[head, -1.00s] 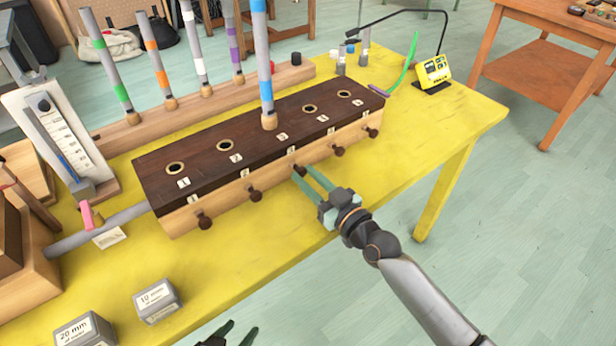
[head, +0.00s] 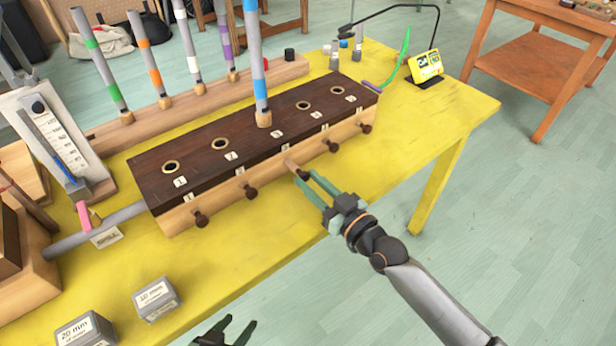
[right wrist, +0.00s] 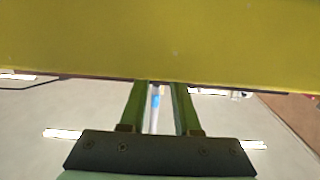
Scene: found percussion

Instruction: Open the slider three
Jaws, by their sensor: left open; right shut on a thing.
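The long box (head: 205,165) has a dark top with numbered holes and a row of dark-knobbed sliders along its pale front. A blue-banded tube (head: 258,65) stands upright at hole three. Slider three (head: 291,165) sticks out of the front, with a short length of pale rod showing; the other knobs sit closer to the face. My right gripper (head: 301,177) is shut on its knob, which is partly hidden by the fingers. In the right wrist view the fingers (right wrist: 158,100) point upward and the knob cannot be made out. My left gripper (head: 226,332) is open and empty at the bottom edge.
Several colour-banded tubes (head: 145,60) stand in a wooden rack behind the box. A scale gauge (head: 60,145) stands at left. Two grey labelled blocks (head: 157,298) lie at the front left of the yellow table (head: 240,250).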

